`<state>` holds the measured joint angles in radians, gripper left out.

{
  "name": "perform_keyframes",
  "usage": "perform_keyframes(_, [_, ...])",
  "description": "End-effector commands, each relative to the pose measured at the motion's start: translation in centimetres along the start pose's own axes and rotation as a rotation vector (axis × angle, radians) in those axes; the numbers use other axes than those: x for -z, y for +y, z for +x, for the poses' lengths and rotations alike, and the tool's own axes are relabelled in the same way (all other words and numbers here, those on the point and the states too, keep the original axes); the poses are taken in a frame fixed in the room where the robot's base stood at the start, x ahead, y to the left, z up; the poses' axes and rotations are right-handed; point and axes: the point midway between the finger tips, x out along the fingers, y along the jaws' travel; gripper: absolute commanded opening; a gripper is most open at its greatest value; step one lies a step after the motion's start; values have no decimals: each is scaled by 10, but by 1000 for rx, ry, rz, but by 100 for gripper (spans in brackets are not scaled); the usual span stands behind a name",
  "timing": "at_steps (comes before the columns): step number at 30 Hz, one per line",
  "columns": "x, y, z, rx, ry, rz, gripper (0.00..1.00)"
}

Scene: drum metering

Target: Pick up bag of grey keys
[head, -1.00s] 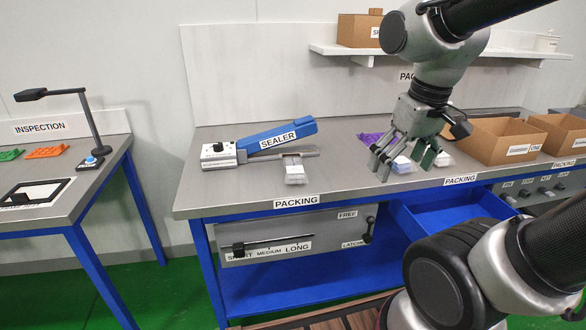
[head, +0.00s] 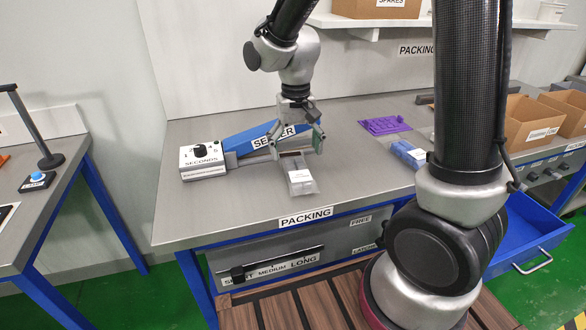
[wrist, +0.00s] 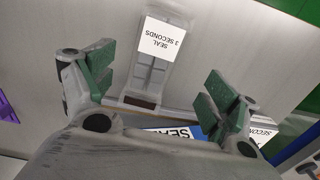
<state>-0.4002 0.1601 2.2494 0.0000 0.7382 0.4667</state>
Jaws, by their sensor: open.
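The clear bag of grey keys (head: 302,185) lies flat on the packing bench, its far end at the sealer's bar. I cannot tell whether that end is inside the sealer. In the wrist view the bag (wrist: 152,78) shows grey square keys and a white label reading "SEAL 3 SECONDS". My gripper (head: 297,152) is open and empty above the bag's far end. In the wrist view my gripper's green-padded fingers (wrist: 162,88) stand wide apart, one on each side of the bag, with no contact visible. The blue-armed sealer (head: 250,140) is partly hidden behind my gripper.
The sealer's dial box (head: 202,162) is left of the bag. Purple parts (head: 384,125) and a blue item (head: 408,154) lie to the right. Cardboard boxes (head: 530,125) stand farther right. An open blue drawer (head: 525,235) juts out below.

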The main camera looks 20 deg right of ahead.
Motion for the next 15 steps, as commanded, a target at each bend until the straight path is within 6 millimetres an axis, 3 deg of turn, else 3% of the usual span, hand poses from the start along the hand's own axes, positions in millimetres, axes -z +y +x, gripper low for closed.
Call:
perform_keyframes(5, [1,0,8,2,4,36,88])
perform_keyframes(15, [8,6,54,1,2,38,88])
